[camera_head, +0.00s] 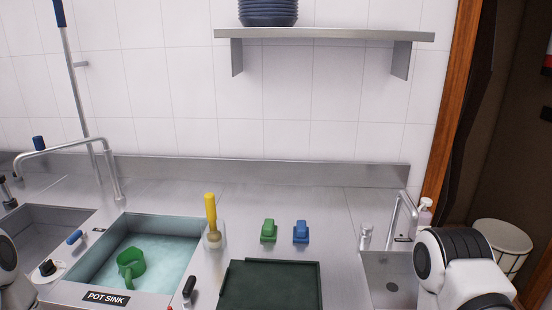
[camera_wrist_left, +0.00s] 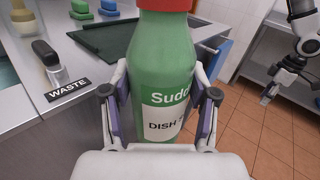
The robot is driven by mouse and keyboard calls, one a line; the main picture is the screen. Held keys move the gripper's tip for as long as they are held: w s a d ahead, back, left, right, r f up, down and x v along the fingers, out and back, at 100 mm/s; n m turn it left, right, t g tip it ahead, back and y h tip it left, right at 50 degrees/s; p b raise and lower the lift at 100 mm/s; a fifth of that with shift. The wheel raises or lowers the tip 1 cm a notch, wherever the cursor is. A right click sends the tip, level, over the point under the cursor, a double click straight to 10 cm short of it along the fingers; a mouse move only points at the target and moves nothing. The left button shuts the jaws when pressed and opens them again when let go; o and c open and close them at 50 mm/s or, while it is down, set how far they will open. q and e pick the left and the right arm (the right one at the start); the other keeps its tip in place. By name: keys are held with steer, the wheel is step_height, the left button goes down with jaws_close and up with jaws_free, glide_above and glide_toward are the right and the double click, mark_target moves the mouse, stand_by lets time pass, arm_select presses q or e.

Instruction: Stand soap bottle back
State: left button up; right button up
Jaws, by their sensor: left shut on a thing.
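The soap bottle (camera_wrist_left: 160,70) is green with a red cap and a white label reading "DISH S…". It fills the middle of the left wrist view and looks upright relative to the hand. My left gripper (camera_wrist_left: 162,112) is shut on it, with one finger on each side. The bottle is held in front of the counter edge, and its base is hidden by the gripper. The bottle is outside the head view. My right gripper (camera_wrist_left: 268,94) hangs over the floor at the right of the left wrist view, too small to read its fingers.
A yellow-handled brush (camera_head: 211,212), green (camera_head: 269,230) and blue (camera_head: 301,231) blocks and a dark green board (camera_head: 268,285) occupy the counter. A pump bottle (camera_head: 425,216) stands by the small right sink (camera_head: 388,288).

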arm_select(q)
step_height(320, 180, up, 5)
steer(key=p, duration=0.2)
steer(key=shift+p, duration=0.4)
